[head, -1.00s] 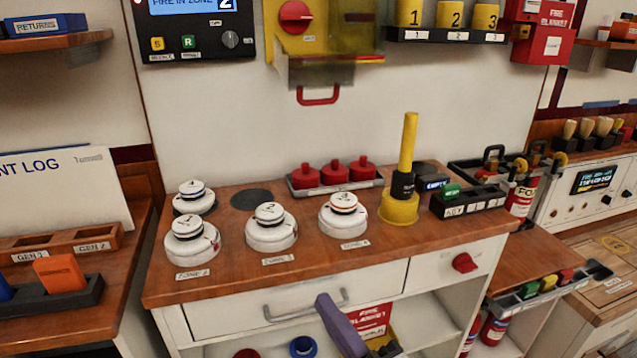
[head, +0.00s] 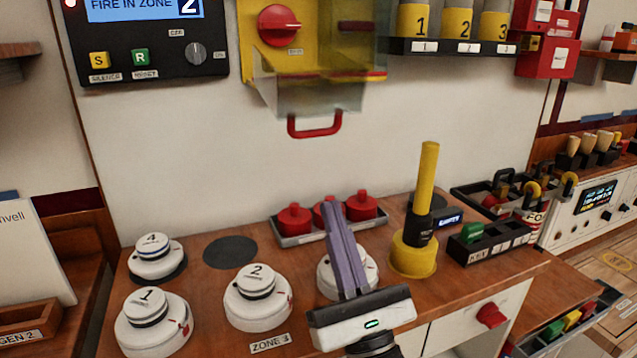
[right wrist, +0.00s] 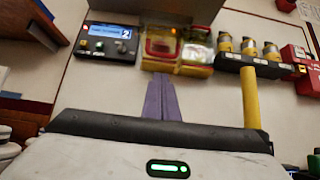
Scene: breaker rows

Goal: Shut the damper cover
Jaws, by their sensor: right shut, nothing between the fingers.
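The damper box (head: 340,30) is a yellow wall panel with a red round knob (head: 278,25). Its clear cover (head: 315,92) is open, swung down and jutting out below the panel, with a red handle (head: 315,126) at its lower front edge. My right gripper (head: 333,210) has purple fingers, shut and empty, pointing up. In the head view it is below the handle and in front of a white detector, apart from the cover. In the right wrist view the fingers (right wrist: 162,85) point toward the yellow box (right wrist: 160,42). My left gripper is not in view.
Several white detectors (head: 258,298) and a tray of red caps (head: 295,219) stand on the wooden counter. A yellow upright tool (head: 426,190) stands right of my gripper. A shelf of yellow canisters (head: 450,46) is right of the cover. The wall below the handle is bare.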

